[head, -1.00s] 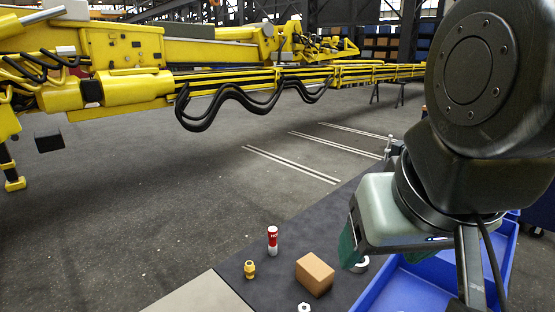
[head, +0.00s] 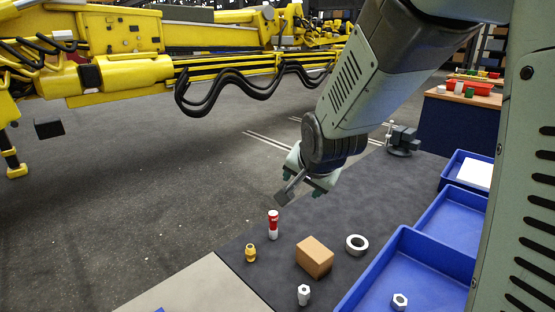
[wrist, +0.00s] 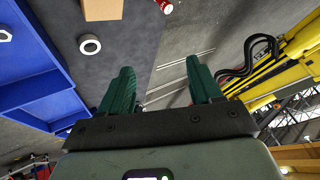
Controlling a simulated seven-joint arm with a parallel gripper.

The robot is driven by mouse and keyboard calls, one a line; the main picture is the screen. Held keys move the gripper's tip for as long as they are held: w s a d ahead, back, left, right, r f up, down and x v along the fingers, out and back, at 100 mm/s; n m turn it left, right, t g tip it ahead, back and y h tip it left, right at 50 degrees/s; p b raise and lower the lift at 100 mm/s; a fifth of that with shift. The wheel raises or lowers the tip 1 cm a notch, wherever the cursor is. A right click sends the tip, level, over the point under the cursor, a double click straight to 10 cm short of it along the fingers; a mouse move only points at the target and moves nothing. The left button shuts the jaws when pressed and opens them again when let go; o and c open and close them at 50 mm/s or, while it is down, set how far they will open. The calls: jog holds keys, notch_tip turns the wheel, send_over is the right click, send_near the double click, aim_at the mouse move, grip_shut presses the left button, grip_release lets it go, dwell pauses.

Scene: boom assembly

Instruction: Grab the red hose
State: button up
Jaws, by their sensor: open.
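A short upright cylinder, red with a white band and white lower part (head: 273,226), stands near the left edge of the dark table. It is the only red piece near my gripper, and I cannot tell if it is a hose. In the wrist view its red end (wrist: 164,6) shows at the top edge. My gripper (head: 302,184) hangs above the table, beyond the cylinder and to its right, apart from it. In the wrist view its two green fingers (wrist: 160,84) are spread with nothing between them.
A brass fitting (head: 250,253), a cardboard box (head: 314,257), a metal ring (head: 357,244) and a white hex piece (head: 304,295) stand near the cylinder. Blue trays (head: 402,240) line the right. The yellow boom (head: 130,88) with black hoses (head: 215,100) is beyond the table.

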jog(key=w+a+f+m+t+y, duration=0.25)
jog(key=w+a+f+m, duration=0.3)
jog(key=f, duration=0.45)
jog(key=w+a+f+m+t+y, duration=0.1)
jog(key=w+a+f+m+y, duration=0.4)
jog(key=f, duration=0.4)
jog(key=m+t+h, duration=0.6)
jog(key=m+t, duration=0.1)
jog(key=m, duration=1.1)
send_near(274, 219)
jog(key=shift+w+a+r+g, duration=0.3)
jog(key=shift+w+a, duration=0.15)
jog(key=shift+a, duration=0.1)
jog(key=shift+w+d, duration=0.1)
jog(key=shift+w, duration=0.05)
jog(key=w, duration=0.7)
jog(key=w+a, duration=0.1)
jog(key=w, duration=0.2)
jog(key=shift+w+f, duration=0.15)
jog(key=shift+w, duration=0.05)
grip_shut()
